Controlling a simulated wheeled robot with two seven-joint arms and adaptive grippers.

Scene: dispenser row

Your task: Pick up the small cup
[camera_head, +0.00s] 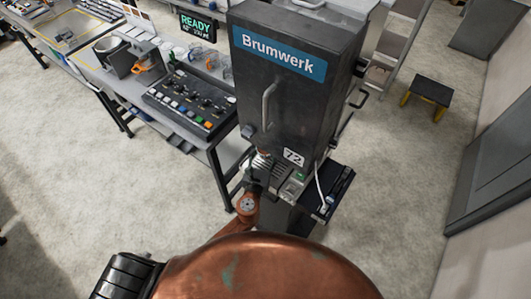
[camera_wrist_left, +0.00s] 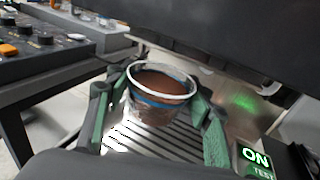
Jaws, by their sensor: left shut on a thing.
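The small cup (camera_wrist_left: 160,92) is clear, with a white rim, a blue band and dark brown contents. In the left wrist view it stands upright over the ribbed metal grate (camera_wrist_left: 150,140) of the dispenser. My left gripper (camera_wrist_left: 160,108) has its green-padded fingers on both sides of the cup and is shut on it. Whether the cup's base touches the grate cannot be told. In the head view my left gripper (camera_head: 256,182) reaches in at the foot of the dark Brumwerk dispenser (camera_head: 285,100), and the cup is hard to make out there. My right gripper is not in view.
A bench (camera_head: 222,150) left of the dispenser holds a button panel (camera_head: 190,98) and several clear cups (camera_head: 210,62). A READY display (camera_head: 197,26) stands behind them. The dispenser's body overhangs the grate closely. A stool (camera_head: 430,92) stands at right on open floor.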

